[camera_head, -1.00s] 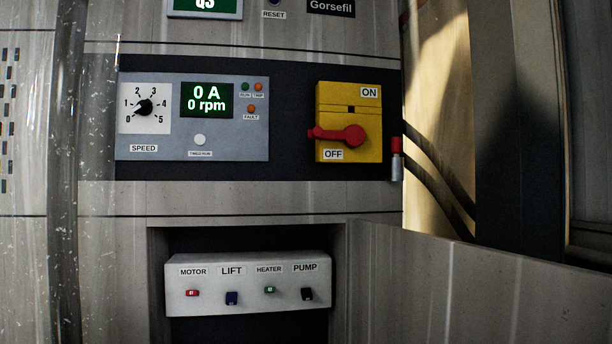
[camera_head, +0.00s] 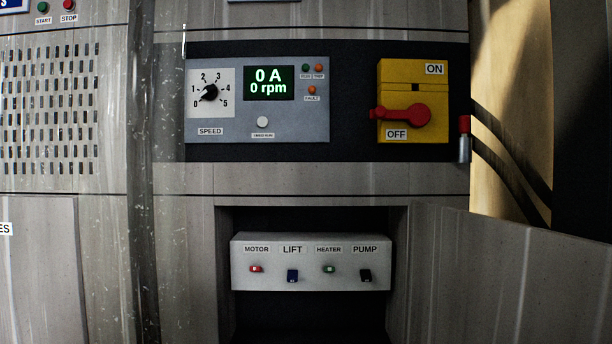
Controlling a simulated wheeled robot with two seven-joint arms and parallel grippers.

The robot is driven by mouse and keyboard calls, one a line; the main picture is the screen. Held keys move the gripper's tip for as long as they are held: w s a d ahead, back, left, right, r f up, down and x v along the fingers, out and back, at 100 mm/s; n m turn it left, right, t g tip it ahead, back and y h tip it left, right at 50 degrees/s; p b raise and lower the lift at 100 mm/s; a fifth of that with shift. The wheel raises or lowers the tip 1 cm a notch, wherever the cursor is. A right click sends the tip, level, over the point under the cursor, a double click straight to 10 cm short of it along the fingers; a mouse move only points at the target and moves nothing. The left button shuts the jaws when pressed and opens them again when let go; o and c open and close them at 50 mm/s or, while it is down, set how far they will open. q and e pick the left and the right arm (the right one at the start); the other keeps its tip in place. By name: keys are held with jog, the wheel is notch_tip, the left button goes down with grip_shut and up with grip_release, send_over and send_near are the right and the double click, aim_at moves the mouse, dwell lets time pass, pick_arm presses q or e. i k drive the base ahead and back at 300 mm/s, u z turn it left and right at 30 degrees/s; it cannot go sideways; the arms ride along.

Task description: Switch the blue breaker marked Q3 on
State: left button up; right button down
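The blue breaker (camera_head: 292,276) sits under the LIFT label on a white breaker box (camera_head: 310,246), low in the middle of the head view. Its lever appears to hang downward, and the marking on it is too small to read. A red breaker (camera_head: 256,269) under MOTOR is to its left. A green breaker (camera_head: 329,269) under HEATER and a black breaker (camera_head: 365,275) under PUMP are to its right. Neither of my grippers is in view.
The box sits in a dark recess, with an open door panel (camera_head: 500,280) to its right. Above are a speed panel (camera_head: 290,128) reading 0 A, 0 rpm and a yellow switch (camera_head: 412,75) with its red handle toward OFF. A vertical pipe (camera_head: 140,200) stands left.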

aim_at(292, 277)
jog(key=k, duration=0.7)
jog(key=u, duration=0.35)
jog(key=i, duration=1.65)
jog(key=z, duration=1.15)
jog(key=i, duration=0.35)
jog(key=z, duration=0.25)
